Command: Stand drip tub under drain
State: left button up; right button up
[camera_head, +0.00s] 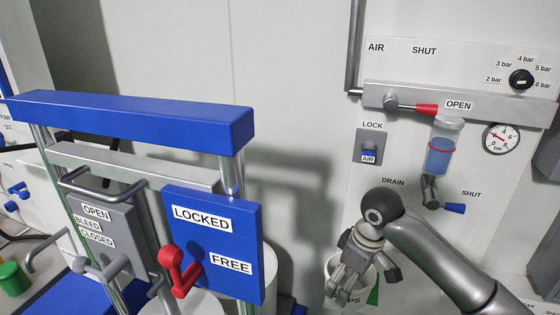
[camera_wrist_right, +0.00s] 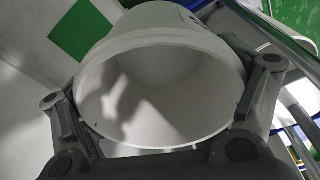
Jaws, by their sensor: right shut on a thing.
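The white drip tub (camera_head: 331,268) is in the head view at the lower right, mostly hidden behind my right gripper (camera_head: 364,268). My right gripper is shut on the tub, with its fingers on either side. In the right wrist view the tub (camera_wrist_right: 185,40) fills the middle with its open, empty mouth facing the camera, between the two fingers of my right gripper (camera_wrist_right: 160,105). The drain (camera_head: 430,190) is a grey pipe under the clear bowl with a blue handle; it is above and right of the tub. My left gripper is not in view.
The clear bowl with blue liquid (camera_head: 440,155) hangs above the drain, beside a round gauge (camera_head: 501,138). A press with a blue top bar (camera_head: 130,118), a blue panel (camera_head: 215,240) and a red lever (camera_head: 178,272) stands at the left. A green cup (camera_head: 12,282) is at far left.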

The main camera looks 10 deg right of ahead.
jog(key=shift+s+a+r+m, duration=0.2)
jog(key=shift+s+r+m, duration=0.2)
jog(key=shift+s, duration=0.1)
jog(key=s+a+r+m+h, duration=0.1)
jog(key=s+a+r+m, duration=0.1)
jog(key=s+m, duration=0.5)
jog(key=shift+s, duration=3.1)
jog(key=shift+a+r+m, duration=0.1)
jog(key=shift+m, duration=0.2)
